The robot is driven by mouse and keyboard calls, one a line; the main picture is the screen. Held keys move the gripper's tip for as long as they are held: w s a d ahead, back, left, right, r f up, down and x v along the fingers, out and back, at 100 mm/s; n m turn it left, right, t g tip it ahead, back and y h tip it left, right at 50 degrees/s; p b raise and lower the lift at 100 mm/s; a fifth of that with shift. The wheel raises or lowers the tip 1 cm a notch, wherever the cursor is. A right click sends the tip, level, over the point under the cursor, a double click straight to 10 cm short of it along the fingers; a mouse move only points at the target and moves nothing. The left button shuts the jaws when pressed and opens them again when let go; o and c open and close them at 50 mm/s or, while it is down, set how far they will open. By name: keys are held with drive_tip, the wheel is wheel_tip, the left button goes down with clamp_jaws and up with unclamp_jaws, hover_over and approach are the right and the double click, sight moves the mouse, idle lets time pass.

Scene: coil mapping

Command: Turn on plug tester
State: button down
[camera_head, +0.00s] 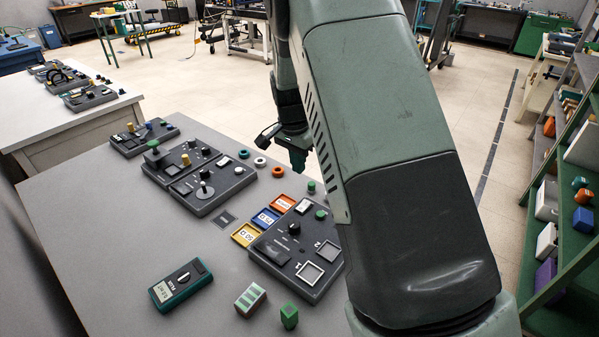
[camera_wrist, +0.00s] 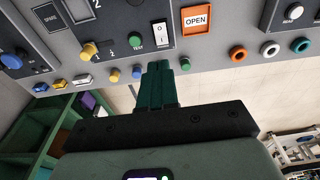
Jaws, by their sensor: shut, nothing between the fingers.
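The grey panel that seems to be the plug tester (camera_head: 268,258) lies at the right of the table in the head view, partly hidden by my arm. It has square frames marked 1 and 2, a black knob, a green button and a white switch. In the wrist view the green TEST button (camera_wrist: 135,40) and the white switch marked O (camera_wrist: 160,28) show close to my fingertips.
An orange OPEN tile (camera_wrist: 195,20) lies beside the panel. Colored rings (camera_head: 260,162) lie behind it. Other panels (camera_head: 200,183) stand to the left. A teal meter (camera_head: 180,286) and a striped block (camera_head: 250,299) lie at the front. Small colored pegs stand at the panel's side.

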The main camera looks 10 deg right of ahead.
sight(307, 201)
drive_tip(key=shift+r, duration=0.1)
drive_tip(key=shift+w+d, duration=0.5)
drive_tip(key=shift+d, duration=0.05)
drive_tip(key=f, duration=0.4)
drive_tip(key=w+d+f, duration=0.1)
drive_tip(key=f, duration=0.9)
drive_tip(key=shift+w+d, duration=0.25)
